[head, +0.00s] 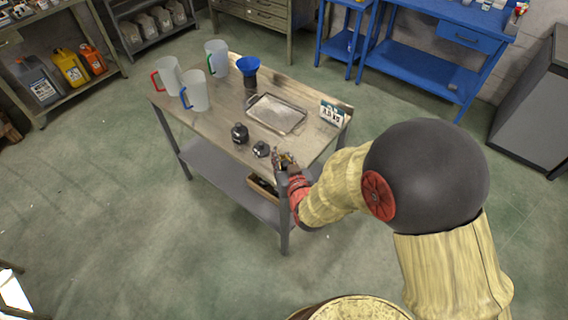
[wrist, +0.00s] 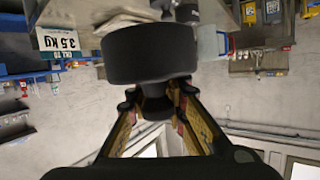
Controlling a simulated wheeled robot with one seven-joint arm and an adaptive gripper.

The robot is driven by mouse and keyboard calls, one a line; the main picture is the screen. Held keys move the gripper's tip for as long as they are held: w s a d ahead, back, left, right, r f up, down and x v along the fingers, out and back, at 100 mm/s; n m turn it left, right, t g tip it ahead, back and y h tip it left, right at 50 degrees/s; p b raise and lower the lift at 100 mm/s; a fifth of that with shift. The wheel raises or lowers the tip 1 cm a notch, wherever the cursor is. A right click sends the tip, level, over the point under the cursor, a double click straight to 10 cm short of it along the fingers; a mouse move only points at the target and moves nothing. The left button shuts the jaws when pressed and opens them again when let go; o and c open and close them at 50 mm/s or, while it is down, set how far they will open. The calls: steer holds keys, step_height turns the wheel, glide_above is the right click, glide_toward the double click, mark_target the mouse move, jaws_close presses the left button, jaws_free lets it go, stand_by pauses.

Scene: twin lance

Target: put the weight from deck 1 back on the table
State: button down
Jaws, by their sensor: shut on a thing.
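My gripper (head: 284,160) is at the table's near right corner. It is shut on a black weight (wrist: 150,55), with the weight's narrow neck between the fingers and its wide body just past the fingertips. Nothing in view is clearly marked as deck 1.
A metal tray (head: 276,114) lies mid-table, with a printed card (head: 332,113) to its right; it reads 3.5 kg in the wrist view (wrist: 60,40). A blue funnel (head: 248,66) and several jugs (head: 196,90) stand farther back. Bare wood lies left of the weights.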

steer(key=w+f+b, duration=0.1)
steer(key=w+f, duration=0.2)
steer(key=w, duration=0.1)
steer(key=w+f+b, duration=0.2)
steer(key=w+f, duration=0.1)
steer(key=w, duration=0.2)
steer(key=w+f+b, duration=0.2)
steer(key=w, duration=0.2)
steer(key=shift+w+a+f, duration=0.15)
steer(key=shift+w+f, duration=0.15)
steer(key=shift+f, duration=0.1)
steer(key=shift+w+f+b, duration=0.15)
steer(key=shift+f+b, duration=0.35)
steer(key=shift+f, duration=0.45)
steer(key=shift+w+f+b, duration=0.1)
steer(key=shift+f+b, duration=0.4)
steer(key=shift+f, duration=0.4)
steer(key=shift+r, duration=0.1)
steer(key=c, duration=2.3)
jaws_free()
steer(key=shift+s+f, duration=0.15)
steer(key=shift+f, duration=0.15)
steer(key=o, duration=0.6)
steer(key=shift+o, duration=0.2)
steer(key=shift+r, duration=0.15)
